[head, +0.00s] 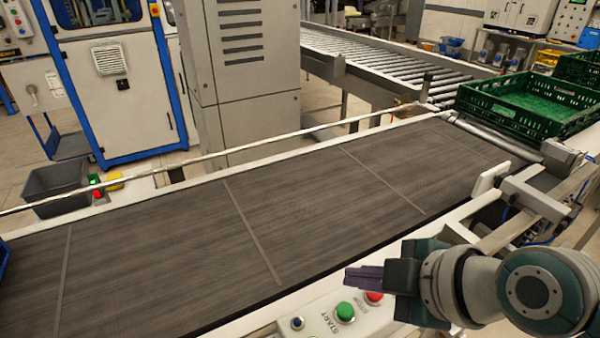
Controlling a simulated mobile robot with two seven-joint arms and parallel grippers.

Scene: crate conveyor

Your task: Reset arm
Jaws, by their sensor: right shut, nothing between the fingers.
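My right gripper (366,277) comes in from the lower right in the head view. Its dark fingers point left and are shut with nothing between them. It appears above the control box (372,321) with the green START button (345,311) and a red button (374,297), at the near edge of the conveyor. I cannot tell how far above the box it is. My left gripper is not in view.
The grey conveyor belt (210,235) is bare in its middle. A green crate (490,112) sits at its far right end, near a roller track (375,65). A blue edge (3,255) shows at the far left. A machine cabinet (245,70) stands behind.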

